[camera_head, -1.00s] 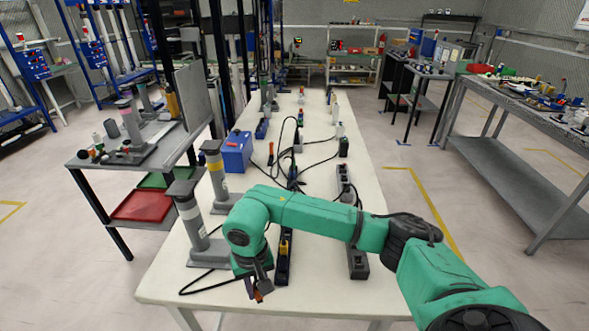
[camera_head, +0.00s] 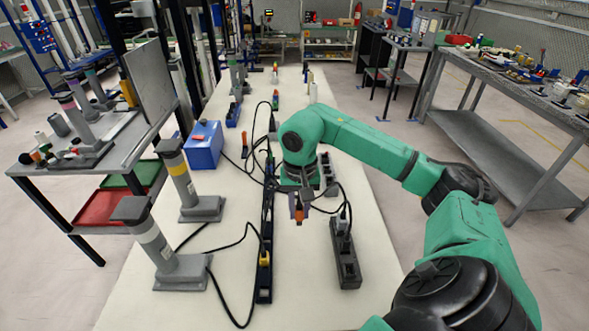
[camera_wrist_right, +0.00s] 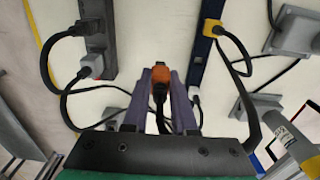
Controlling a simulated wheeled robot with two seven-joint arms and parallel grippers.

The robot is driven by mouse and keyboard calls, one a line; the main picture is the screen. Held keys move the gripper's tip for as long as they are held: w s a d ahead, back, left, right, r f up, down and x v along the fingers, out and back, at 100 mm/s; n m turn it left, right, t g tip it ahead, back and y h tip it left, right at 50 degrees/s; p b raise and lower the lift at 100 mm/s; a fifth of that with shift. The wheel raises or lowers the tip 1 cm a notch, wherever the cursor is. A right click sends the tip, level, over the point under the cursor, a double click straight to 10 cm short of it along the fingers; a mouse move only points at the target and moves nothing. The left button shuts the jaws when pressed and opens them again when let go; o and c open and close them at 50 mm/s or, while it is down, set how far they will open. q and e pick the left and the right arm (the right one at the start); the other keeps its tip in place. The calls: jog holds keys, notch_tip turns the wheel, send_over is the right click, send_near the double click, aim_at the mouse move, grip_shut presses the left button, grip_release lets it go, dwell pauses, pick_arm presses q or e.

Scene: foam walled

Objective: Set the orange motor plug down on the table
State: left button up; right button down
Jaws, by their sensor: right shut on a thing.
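The orange motor plug (camera_wrist_right: 160,80) sits between the two purple-grey fingers of my right gripper (camera_wrist_right: 168,88) in the right wrist view. The gripper is shut on it, and a black cable hangs from it. In the head view my right gripper (camera_head: 299,208) points down over the white table (camera_head: 221,280), between two power strips. A small bit of the plug (camera_head: 299,215) shows at the fingertips. It appears held above the table; the exact gap is hard to tell. My left gripper is not in view.
A long dark strip with a yellow plug (camera_head: 265,258) lies left of the gripper. A grey power strip (camera_head: 345,255) lies right. Black cables cross between them. Two grey posts (camera_head: 155,245) and a blue box (camera_head: 206,144) stand at the left. Bare tabletop shows at front and right.

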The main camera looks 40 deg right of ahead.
notch_tip(320, 180, down, 11)
jog(key=shift+w+d+r+p, duration=0.1)
jog(key=shift+r+p, duration=0.05)
jog(key=shift+p, duration=0.75)
jog(key=shift+d, duration=0.1)
jog(key=shift+f+b, duration=0.3)
jog(key=c, duration=0.7)
grip_release()
jog(key=shift+r, duration=0.1)
jog(key=shift+r, duration=0.1)
